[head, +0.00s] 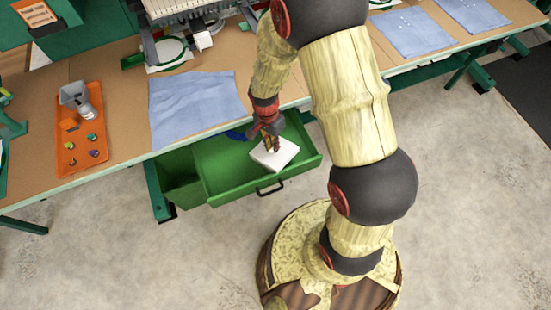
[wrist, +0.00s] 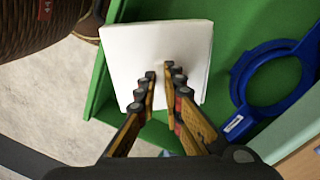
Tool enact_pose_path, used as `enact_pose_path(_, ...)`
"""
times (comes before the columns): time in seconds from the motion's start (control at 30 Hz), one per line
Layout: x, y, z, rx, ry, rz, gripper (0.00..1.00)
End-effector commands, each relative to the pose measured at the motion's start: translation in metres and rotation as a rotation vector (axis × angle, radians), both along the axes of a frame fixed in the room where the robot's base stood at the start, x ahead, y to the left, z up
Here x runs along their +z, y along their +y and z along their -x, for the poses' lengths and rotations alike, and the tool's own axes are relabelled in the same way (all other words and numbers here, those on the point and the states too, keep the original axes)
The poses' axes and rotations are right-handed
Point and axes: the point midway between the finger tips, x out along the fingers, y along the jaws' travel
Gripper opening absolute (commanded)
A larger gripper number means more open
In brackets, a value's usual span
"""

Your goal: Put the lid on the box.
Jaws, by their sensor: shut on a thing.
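A white square piece (head: 281,158), which looks like the lid, is at the open green drawer. It also fills the top middle of the wrist view (wrist: 128,50). My gripper (head: 268,140) points down at its middle. In the wrist view my fingertips (wrist: 160,72) are close together over its centre, shut on a small part that they mostly hide. The lid looks roughly level. Whether a box lies under it, and whether it touches anything below, I cannot tell.
The green drawer (head: 232,190) stands pulled out under the workbench, with a blue ring-shaped tool (wrist: 239,87) beside the lid. On the bench are a blue cloth (head: 190,105) and an orange tray (head: 70,168) with a grey bin (head: 72,93) and small coloured pieces. The floor in front is clear.

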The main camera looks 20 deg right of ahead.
Motion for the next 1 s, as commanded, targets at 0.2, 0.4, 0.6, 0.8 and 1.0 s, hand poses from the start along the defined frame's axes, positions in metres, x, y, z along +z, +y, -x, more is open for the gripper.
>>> enact_pose_path(0.2, 0.001, 0.0, -0.001, 0.0, -0.001, 0.0, 0.0)
enact_pose_path(0.4, 0.012, 0.0, -0.001, 0.0, -0.002, 0.0, 0.0)
enact_pose_path(0.6, 0.027, 0.0, -0.001, 0.0, -0.002, 0.0, 0.0)
enact_pose_path(0.8, 0.041, 0.0, -0.001, 0.0, -0.001, 0.0, 0.0)
enact_pose_path(1.0, 0.056, 0.0, -0.001, 0.0, -0.002, 0.0, 0.0)
